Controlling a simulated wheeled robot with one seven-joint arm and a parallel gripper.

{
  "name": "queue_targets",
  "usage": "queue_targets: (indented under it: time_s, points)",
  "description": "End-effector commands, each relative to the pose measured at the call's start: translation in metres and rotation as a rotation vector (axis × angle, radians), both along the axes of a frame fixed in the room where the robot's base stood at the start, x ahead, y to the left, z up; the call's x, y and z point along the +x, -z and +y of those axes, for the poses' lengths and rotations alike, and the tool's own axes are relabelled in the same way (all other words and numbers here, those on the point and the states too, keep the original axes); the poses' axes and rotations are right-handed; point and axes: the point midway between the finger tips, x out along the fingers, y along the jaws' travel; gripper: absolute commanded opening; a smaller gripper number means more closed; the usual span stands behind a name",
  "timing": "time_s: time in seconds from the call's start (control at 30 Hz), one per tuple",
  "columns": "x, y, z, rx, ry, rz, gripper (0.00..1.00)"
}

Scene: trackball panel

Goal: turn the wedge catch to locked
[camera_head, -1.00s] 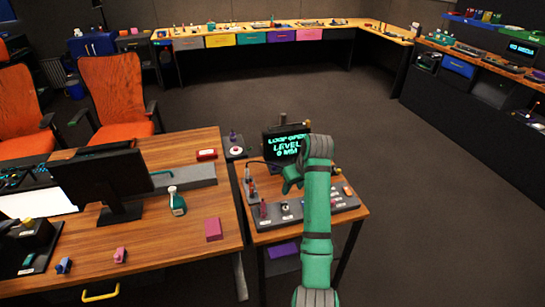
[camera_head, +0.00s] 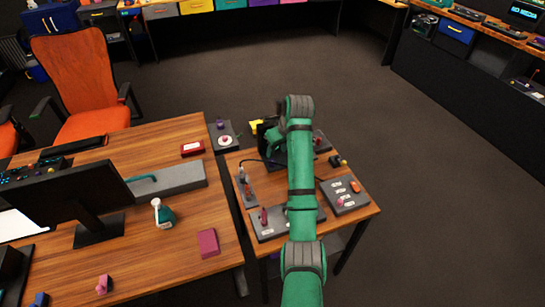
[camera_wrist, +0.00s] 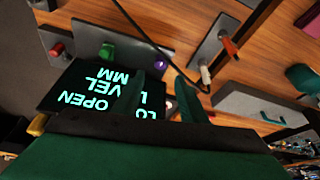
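I cannot tell for sure which control is the wedge catch; the labels are too small to read. A small plate with a red-tipped lever (camera_wrist: 228,43) shows in the wrist view, on the wooden side table. A narrow control plate (camera_head: 246,188) lies at that table's left edge in the head view. My gripper (camera_wrist: 170,92) is in front of the black display (camera_wrist: 85,95), with two green fingers apart and nothing visible between them. In the head view my arm hides the gripper and part of the controls.
A front plate with a red knob (camera_head: 268,222) is partly behind my arm. A cable (camera_wrist: 150,40) crosses the wrist view. The left desk holds a monitor (camera_head: 85,200) and a spray bottle (camera_head: 163,213).

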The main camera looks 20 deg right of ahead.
Motion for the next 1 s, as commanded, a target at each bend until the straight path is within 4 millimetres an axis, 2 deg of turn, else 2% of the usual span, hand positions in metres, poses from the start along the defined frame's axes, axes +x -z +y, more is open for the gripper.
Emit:
queue_targets:
  time_s: [0.2, 0.4, 0.6, 0.9, 1.0]
  points:
    - [0.014, 0.039, 0.005, 0.002, -0.001, 0.005, 0.39]
    - [0.025, 0.064, 0.007, 0.001, -0.002, 0.003, 0.39]
    - [0.03, 0.076, 0.006, 0.001, 0.002, 0.001, 0.39]
    - [0.03, 0.078, 0.006, 0.001, 0.002, 0.001, 0.39]
    - [0.03, 0.078, 0.006, 0.001, 0.002, 0.001, 0.15]
